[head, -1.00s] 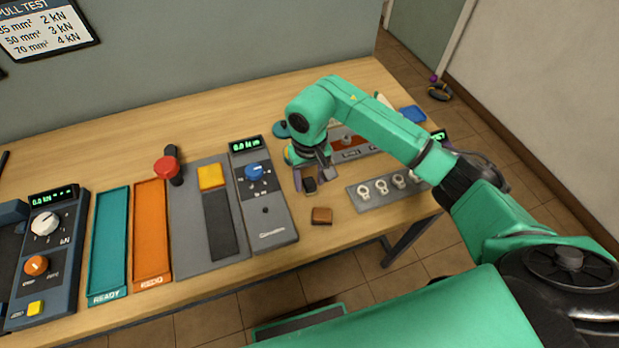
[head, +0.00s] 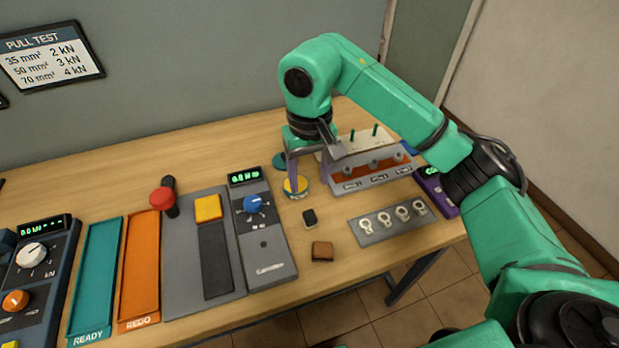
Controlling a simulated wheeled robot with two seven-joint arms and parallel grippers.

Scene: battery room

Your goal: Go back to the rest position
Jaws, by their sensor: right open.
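My right gripper (head: 311,174) is open and empty, raised above the right half of the wooden table (head: 215,137). Its purple fingers point down, one in front of a round yellow-topped tin (head: 296,187) and the other near the grey rack. I cannot tell the exact height of the fingers over the table. A small black block (head: 309,218) lies on the table below the gripper, apart from it. A brown block (head: 322,251) lies nearer the front edge. My left gripper is not in view.
A grey rack (head: 376,180) stands to the right of the gripper, with a plate of several ring lugs (head: 364,228) in front. A meter with a blue knob (head: 266,240), a press with a yellow pad (head: 208,209), an orange REDO tray (head: 140,265) and a teal READY tray (head: 93,285) stand left.

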